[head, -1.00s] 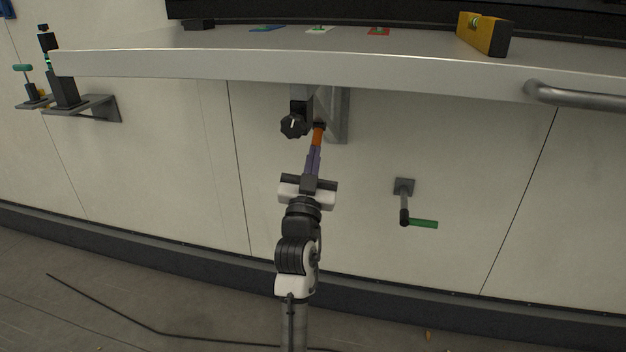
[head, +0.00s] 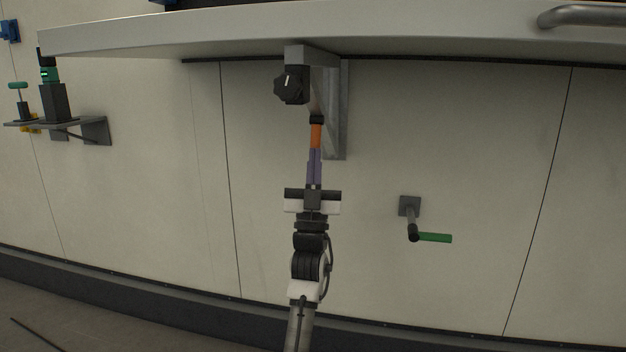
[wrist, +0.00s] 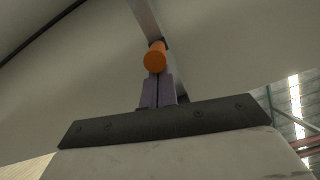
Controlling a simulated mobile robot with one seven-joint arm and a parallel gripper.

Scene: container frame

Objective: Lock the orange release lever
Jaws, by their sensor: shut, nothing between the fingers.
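The orange release lever (head: 316,136) hangs below the black pivot under the worktop, in front of the metal bracket. In the wrist view its round orange end (wrist: 154,60) faces me, just beyond my fingertips. My gripper (head: 315,152) is below the lever with its purple fingers pointing up at it. The fingers are shut together with nothing between them. The fingertips appear at or very close to the lever's lower end; I cannot tell whether they touch.
A black knob (head: 291,86) sits just left of the lever under the worktop (head: 200,40). The metal bracket (head: 336,110) is behind it. A crank with a green handle (head: 434,238) is on the wall at right. A small shelf (head: 84,127) with devices is at left.

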